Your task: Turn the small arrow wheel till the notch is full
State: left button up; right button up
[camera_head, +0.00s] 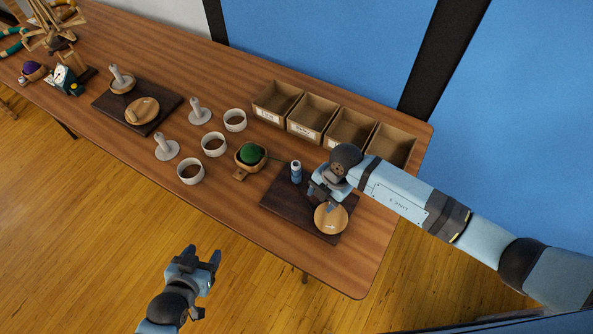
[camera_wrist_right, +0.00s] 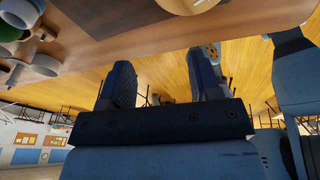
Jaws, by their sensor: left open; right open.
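The small arrow wheel (camera_head: 331,218) is a round wooden disc with a white arrow, lying at the front of a dark board (camera_head: 277,203) on the right of the table. A notch cannot be made out. My right gripper (camera_head: 325,197) is just behind the wheel, partly hidden by its own wrist; its fingers (camera_wrist_right: 161,60) are apart and empty in the right wrist view. A wooden disc edge (camera_wrist_right: 185,4) shows at the top of that view. A small blue and white cylinder (camera_head: 296,172) stands on the board. My left gripper (camera_head: 203,262) is open and empty, over the floor before the table.
A green ball (camera_head: 250,154) sits in a wooden holder left of the board. White cups (camera_head: 214,145) and grey pegs stand further left. Several open boxes (camera_head: 312,115) line the back edge. Another dark board (camera_head: 112,104) with wooden discs lies at left.

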jog(key=w+d+h, duration=0.1)
jog(key=d, duration=0.1)
jog(key=w+d+h, duration=0.1)
jog(key=d, duration=0.1)
jog(key=shift+w+r+m+t+h, duration=0.2)
jog(key=shift+w+m+t+h, duration=0.1)
jog(key=shift+m+t, duration=0.1)
jog(key=shift+w+d, duration=0.15)
jog(key=shift+d, duration=0.05)
jog(key=shift+f+b, duration=0.4)
jog(key=shift+f, duration=0.1)
jog(key=b, duration=0.5)
send_over(331, 217)
jog(key=w+d, duration=0.1)
jog(key=w, duration=0.3)
notch_tip(331, 217, down, 7)
jog(key=shift+r, duration=0.15)
jog(key=shift+f+b, duration=0.5)
jog(key=shift+b, duration=0.1)
pick_arm(q)
notch_tip(331, 217, down, 6)
jog(key=d, duration=0.1)
jog(key=shift+f, duration=0.2)
jog(key=shift+s, duration=0.15)
